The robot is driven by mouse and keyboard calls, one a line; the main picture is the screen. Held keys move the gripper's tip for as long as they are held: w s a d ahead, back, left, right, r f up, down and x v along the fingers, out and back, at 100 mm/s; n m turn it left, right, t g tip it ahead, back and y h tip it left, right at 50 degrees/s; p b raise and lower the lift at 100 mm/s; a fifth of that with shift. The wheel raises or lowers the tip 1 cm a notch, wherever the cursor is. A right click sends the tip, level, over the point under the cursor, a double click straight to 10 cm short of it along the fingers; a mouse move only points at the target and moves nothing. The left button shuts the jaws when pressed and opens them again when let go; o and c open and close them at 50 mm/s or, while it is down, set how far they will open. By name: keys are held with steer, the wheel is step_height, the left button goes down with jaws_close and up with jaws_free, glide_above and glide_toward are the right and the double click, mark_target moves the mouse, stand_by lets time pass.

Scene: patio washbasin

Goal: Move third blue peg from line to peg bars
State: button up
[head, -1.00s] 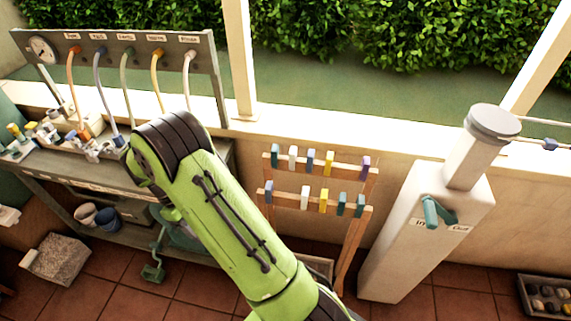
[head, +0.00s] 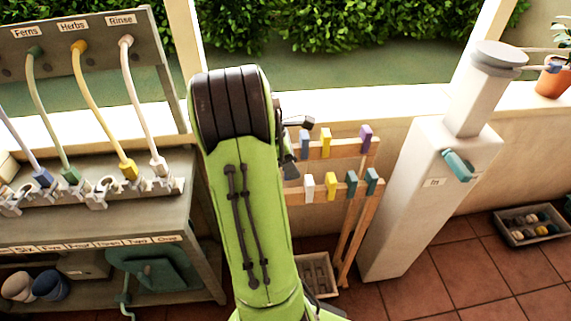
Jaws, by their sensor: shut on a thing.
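The peg bars (head: 352,147) stand right of my arm as a wooden rack with two rails. The upper rail shows a blue peg (head: 304,143), a yellow peg (head: 326,142) and a purple peg (head: 365,138). The lower rail shows a white peg (head: 310,187), a yellow peg (head: 331,186) and two teal pegs (head: 351,184). The left part of the rack is hidden by my arm. A small blue peg (head: 553,68) sits on the line at the far right. A dark part of my wrist sticks out beside the rack; my gripper's jaws and anything in them are hidden.
A pale pillar (head: 412,225) with a teal handle stands right of the rack. A washbasin bench (head: 195,225) with labelled hoses is at left. A tray of stones (head: 532,226) lies on the tiles at right. A crate (head: 318,272) stands under the rack.

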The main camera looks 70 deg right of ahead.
mark_target(291, 191)
steer(key=shift+w+f+b, duration=0.1)
steer(key=shift+f+b, duration=4.1)
steer(key=shift+b, duration=0.5)
steer(key=shift+f+b, duration=0.8)
steer(key=shift+f, duration=0.55)
steer(key=o, duration=1.1)
steer(key=shift+r, duration=0.1)
step_height(291, 191, up, 8)
steer(key=p, duration=0.9)
steer(key=shift+r+p, duration=0.15)
steer(key=shift+p, duration=0.15)
steer(key=shift+f, duration=0.2)
